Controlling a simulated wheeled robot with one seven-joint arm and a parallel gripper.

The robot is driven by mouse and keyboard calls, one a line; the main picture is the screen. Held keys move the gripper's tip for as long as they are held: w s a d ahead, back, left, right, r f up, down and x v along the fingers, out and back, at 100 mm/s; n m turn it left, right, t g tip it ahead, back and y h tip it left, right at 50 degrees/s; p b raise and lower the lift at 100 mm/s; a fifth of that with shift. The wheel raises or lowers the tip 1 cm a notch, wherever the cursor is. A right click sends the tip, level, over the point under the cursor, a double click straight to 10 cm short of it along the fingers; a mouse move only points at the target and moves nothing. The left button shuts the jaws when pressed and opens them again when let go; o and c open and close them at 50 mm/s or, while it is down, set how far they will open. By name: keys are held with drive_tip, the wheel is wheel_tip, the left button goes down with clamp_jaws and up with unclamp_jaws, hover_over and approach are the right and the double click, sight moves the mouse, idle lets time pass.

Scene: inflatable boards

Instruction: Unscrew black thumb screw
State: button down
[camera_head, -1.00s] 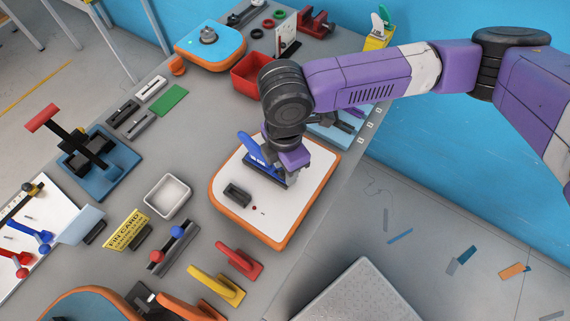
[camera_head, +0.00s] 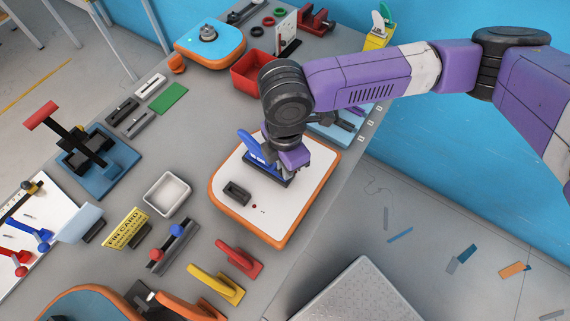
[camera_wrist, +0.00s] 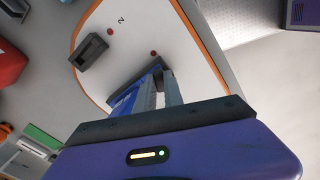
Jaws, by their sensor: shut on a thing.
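A white board (camera_head: 272,215) with an orange edge lies on the bench, and also shows in the wrist view (camera_wrist: 205,65). A blue upright piece (camera_head: 247,146) stands on it in a dark base; part of it shows beside my fingers in the wrist view (camera_wrist: 122,104). My gripper (camera_head: 283,170) is low over the board, right at the blue piece. In the wrist view its two grey fingers (camera_wrist: 165,78) are close together at the blue piece. No black thumb screw can be made out; the thing between the fingertips is hidden.
A small dark block (camera_head: 237,193) and a tiny red dot (camera_head: 254,206) are on the board's near part. A red handle (camera_head: 240,258), a yellow handle (camera_head: 215,283) and a white tray (camera_head: 167,195) lie around the board. A red bin (camera_head: 250,72) stands behind it.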

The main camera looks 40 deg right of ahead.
drive_tip(key=shift+n+b, duration=0.3)
drive_tip(key=shift+n, duration=1.4)
drive_tip(key=shift+f+n, duration=0.1)
drive_tip(key=shift+n, duration=1)
drive_tip(key=shift+s+n, duration=0.1)
drive_tip(key=shift+n, duration=0.5)
drive_tip(key=shift+b, duration=0.3)
drive_tip(key=shift+n, duration=1.7)
